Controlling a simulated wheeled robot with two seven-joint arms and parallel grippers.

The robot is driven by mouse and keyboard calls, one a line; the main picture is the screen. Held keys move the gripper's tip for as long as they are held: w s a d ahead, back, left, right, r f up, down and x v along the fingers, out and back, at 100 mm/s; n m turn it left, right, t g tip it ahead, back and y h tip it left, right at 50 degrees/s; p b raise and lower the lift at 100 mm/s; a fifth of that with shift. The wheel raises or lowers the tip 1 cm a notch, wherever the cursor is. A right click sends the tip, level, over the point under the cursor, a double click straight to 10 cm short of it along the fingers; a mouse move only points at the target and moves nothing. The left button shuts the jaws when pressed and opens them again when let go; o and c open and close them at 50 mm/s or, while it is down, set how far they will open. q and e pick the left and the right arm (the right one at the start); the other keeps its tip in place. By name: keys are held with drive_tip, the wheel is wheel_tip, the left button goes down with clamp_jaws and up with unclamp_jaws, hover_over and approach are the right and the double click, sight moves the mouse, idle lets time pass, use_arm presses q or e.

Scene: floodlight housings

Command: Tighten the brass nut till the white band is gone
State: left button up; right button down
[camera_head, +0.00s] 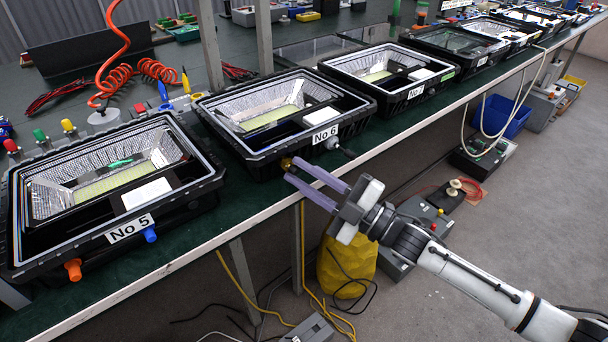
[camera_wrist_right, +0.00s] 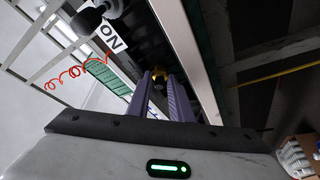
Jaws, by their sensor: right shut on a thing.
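The brass nut (camera_head: 286,163) is on the front side of the black floodlight housing labelled No 6 (camera_head: 262,158). My right gripper (camera_head: 296,173) reaches in from the right with its two purple fingers at the nut. In the right wrist view the fingers are shut on the brass nut (camera_wrist_right: 158,75), one on each side. The fingers hide part of the nut, and I cannot make out a white band. A black fitting (camera_head: 347,153) sticks out from the same side, right of the nut. My left gripper is not in view.
Housing No 5 (camera_head: 205,190) stands to the left, with orange (camera_head: 73,269) and blue (camera_head: 150,235) fittings in front. Housing No 7 (camera_head: 392,105) stands to the right. The bench's front edge (camera_head: 200,253) runs just below my fingers. A yellow bag (camera_head: 345,268) stands on the floor.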

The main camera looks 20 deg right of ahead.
drive_tip(key=m+t, duration=0.1)
drive_tip(key=m, duration=0.1)
drive_tip(key=m+t, duration=0.1)
drive_tip(key=m, duration=0.1)
drive_tip(key=shift+a+f+m+h, duration=0.1)
drive_tip(key=shift+f+m+h, duration=0.05)
drive_tip(key=shift+m+h, duration=0.25)
drive_tip(key=shift+s+a+f+m+t+h+p, duration=0.1)
drive_tip(key=shift+m+t+h+p, duration=0.35)
drive_tip(key=shift+m, duration=1.1)
drive_tip(key=shift+w+a+r+m+t+h+p, duration=0.15)
drive_tip(key=shift+m+t+h, duration=0.5)
drive_tip(key=shift+m, duration=0.85)
drive_tip(key=shift+s+a+f+m+t+h+p, duration=0.15)
drive_tip(key=shift+m+t+h+p, duration=0.15)
drive_tip(key=shift+m+h, duration=0.9)
drive_tip(key=shift+d+m, duration=0.1)
drive_tip(key=shift+m, duration=0.55)
drive_tip(key=c, duration=1.6)
unclamp_jaws()
